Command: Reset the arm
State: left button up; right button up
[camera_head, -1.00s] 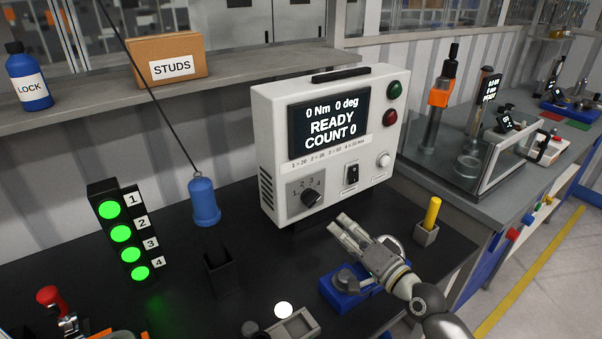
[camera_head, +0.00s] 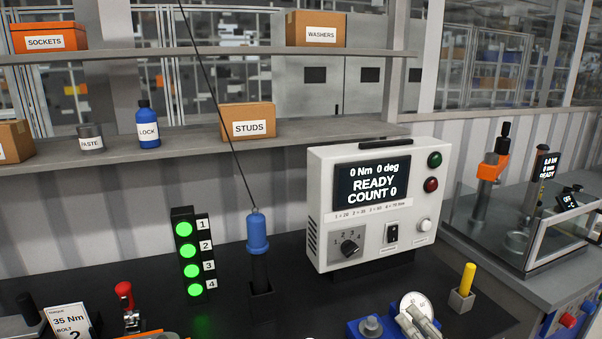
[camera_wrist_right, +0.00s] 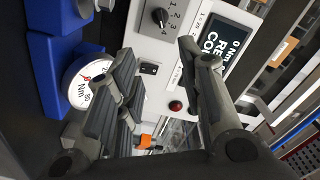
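My right gripper (camera_head: 414,320) is at the bottom edge of the head view, in front of the white torque controller (camera_head: 380,205) and close to a blue fixture (camera_head: 356,331) with a round dial (camera_head: 415,302). Its grey fingers stand apart with nothing between them. In the right wrist view the right gripper (camera_wrist_right: 157,58) is also open and empty, with the controller (camera_wrist_right: 150,50) behind the fingers and the dial (camera_wrist_right: 82,88) beside the left finger. Most of the right arm is cut off in the head view. My left gripper is not in view.
A lamp tower (camera_head: 186,255) with green lights and a blue tool (camera_head: 257,236) hanging on a cable stand left of the controller. A yellow-handled item (camera_head: 468,277) sits in a small holder at the right. A shelf (camera_head: 190,138) runs behind.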

jog(key=s+a+f+n+g, duration=0.75)
jog(key=s+f, duration=0.45)
jog(key=s, duration=0.2)
jog(key=s+d+f+n+g+h, duration=0.1)
jog(key=s+d+f+g+h, duration=0.15)
jog(key=s, duration=0.65)
jog(key=s+d+f+n+g+h, duration=0.2)
jog(key=s+g+h, duration=0.2)
jog(key=s, duration=0.4)
notch_tip(320, 180, down, 27)
jog(key=s, duration=0.2)
jog(key=s+d+f+g, duration=0.2)
jog(key=s+f, duration=1.3)
jog(key=s, duration=0.1)
jog(key=shift+d+f, duration=0.25)
jog(key=shift+d, duration=0.15)
